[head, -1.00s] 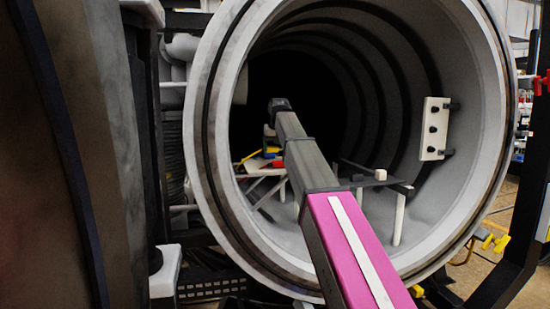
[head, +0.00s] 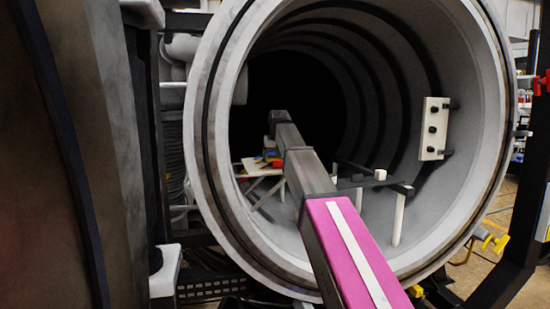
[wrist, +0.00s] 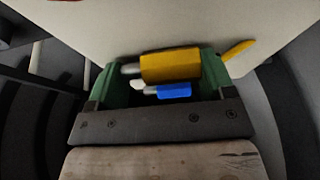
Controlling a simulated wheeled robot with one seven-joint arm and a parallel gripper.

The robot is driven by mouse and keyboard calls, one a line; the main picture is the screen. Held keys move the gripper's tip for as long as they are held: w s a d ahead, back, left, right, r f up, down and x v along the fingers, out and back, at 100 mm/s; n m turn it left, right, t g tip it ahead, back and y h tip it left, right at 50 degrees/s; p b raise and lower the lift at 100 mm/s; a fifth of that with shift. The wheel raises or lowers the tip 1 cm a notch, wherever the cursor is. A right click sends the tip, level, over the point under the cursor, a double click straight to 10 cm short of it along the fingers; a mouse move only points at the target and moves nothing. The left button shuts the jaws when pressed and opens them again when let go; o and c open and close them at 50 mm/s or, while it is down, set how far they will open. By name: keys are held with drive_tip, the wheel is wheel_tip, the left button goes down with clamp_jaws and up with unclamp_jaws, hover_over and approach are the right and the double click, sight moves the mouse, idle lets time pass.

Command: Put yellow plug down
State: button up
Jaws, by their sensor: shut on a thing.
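My gripper (wrist: 160,75) points down inside the furnace chamber, with its green fingers left and right in the wrist view. It is shut on the yellow plug (wrist: 172,66), which lies crosswise between the fingers with its grey tip to the left. The plug is close to the pale surface (wrist: 190,22); I cannot tell whether it touches. A smaller blue plug (wrist: 174,91) shows between the fingers, below the yellow one in the picture. In the head view the gripper is small and partly hidden by my arm.
Another yellow piece (wrist: 238,50) lies right of the fingers, and a red piece (wrist: 65,1) is cut off at the top edge. The round furnace wall (head: 460,210) surrounds my arm. A white bolted block (head: 434,128) and posts (head: 398,218) stand to the right.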

drive_tip(key=shift+s+f, duration=0.2)
drive_tip(key=shift+f, duration=0.5)
drive_tip(key=o, duration=0.9)
drive_tip(key=shift+s, duration=0.1)
drive_tip(key=shift+c, duration=0.2)
drive_tip(key=shift+o, duration=0.5)
drive_tip(key=shift+d+r, duration=0.1)
drive_tip(key=shift+r, duration=0.45)
drive_tip(key=w+v, duration=0.1)
drive_tip(key=v, duration=1.1)
drive_tip(key=shift+r, duration=0.3)
drive_tip(key=shift+s, duration=0.1)
